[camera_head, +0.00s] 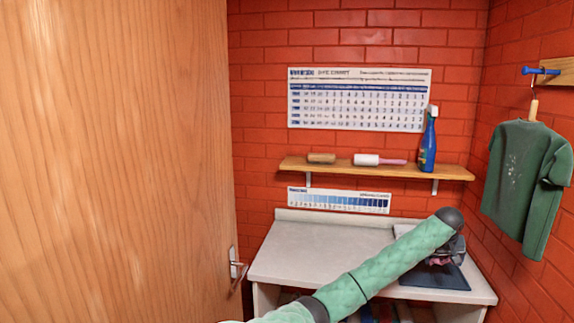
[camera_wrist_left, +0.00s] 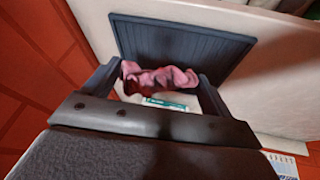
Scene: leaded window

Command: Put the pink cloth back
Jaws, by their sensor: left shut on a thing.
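The pink cloth (camera_wrist_left: 158,80) is crumpled between the fingers of my left gripper (camera_wrist_left: 160,86) in the left wrist view. The gripper is shut on it. In the head view my left gripper (camera_head: 446,250) is over the right part of the counter, by a dark blue ribbed mat (camera_head: 436,277). A little of the pink cloth (camera_head: 436,262) shows under it. The mat (camera_wrist_left: 180,45) lies beyond the cloth in the left wrist view; whether the cloth touches it I cannot tell. My right gripper is not in view.
The pale counter (camera_head: 310,252) is bare at its left and middle. A wooden shelf (camera_head: 380,170) above holds a brush (camera_head: 321,158), a lint roller (camera_head: 378,160) and a blue spray bottle (camera_head: 428,142). A green shirt (camera_head: 520,180) hangs at right. A wooden door (camera_head: 115,160) fills the left.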

